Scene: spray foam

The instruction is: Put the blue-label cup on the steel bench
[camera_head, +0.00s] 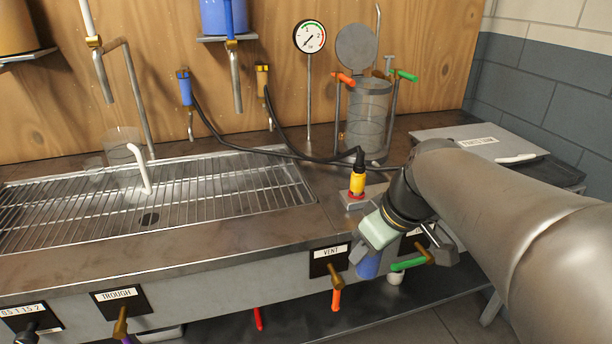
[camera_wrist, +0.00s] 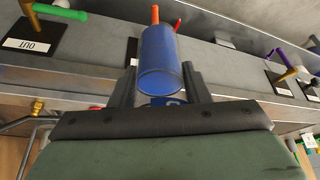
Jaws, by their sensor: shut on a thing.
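The blue-label cup (camera_head: 369,264) shows as a blue cylinder below my gripper, partly covered by it. It also shows in the wrist view (camera_wrist: 160,60), between the two dark fingers. My gripper (camera_wrist: 160,84) is shut on it. In the head view the gripper and cup are at the front edge of the steel bench (camera_head: 215,243), beside the VENT plate. The bench top has a wire drain grate set into its left part. I cannot tell from these views whether the cup touches the bench front.
An orange-handled valve (camera_head: 336,290) and a green-handled valve (camera_head: 410,263) stick out from the bench front near the cup. A yellow-and-black hose fitting (camera_head: 357,180) stands behind my gripper. A lidded vessel (camera_head: 367,115) stands farther back. Bare bench top lies in front of the grate (camera_head: 70,205).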

